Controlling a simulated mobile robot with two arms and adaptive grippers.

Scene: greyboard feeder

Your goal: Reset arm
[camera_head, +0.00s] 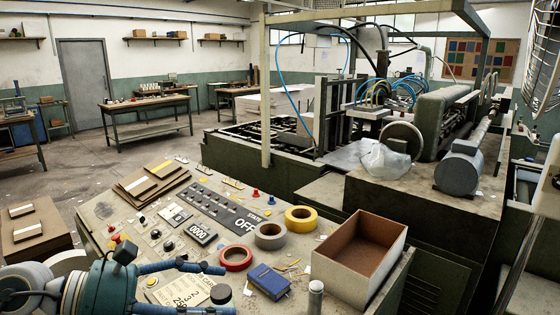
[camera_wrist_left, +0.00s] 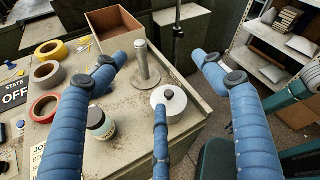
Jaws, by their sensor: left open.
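My left gripper (camera_head: 226,290) reaches in from the lower left over the front of the control desk (camera_head: 105,210). Its blue segmented fingers are spread wide. In the left wrist view the gripper (camera_wrist_left: 156,68) is open with nothing between its fingers. A metal post (camera_wrist_left: 146,68) on a round base and a white roll (camera_wrist_left: 180,104) appear beyond and between the fingers. A jar with a dark lid (camera_wrist_left: 100,122) shows beside the left finger there. My right gripper is in neither view.
The desk carries yellow (camera_head: 301,209), grey (camera_head: 270,243) and red (camera_head: 236,265) tape rolls, a blue book (camera_head: 268,281) and an open box (camera_head: 335,272). A large machine (camera_head: 240,160) stands behind. Shelves (camera_wrist_left: 250,60) stand at right in the wrist view. Floor shows at left.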

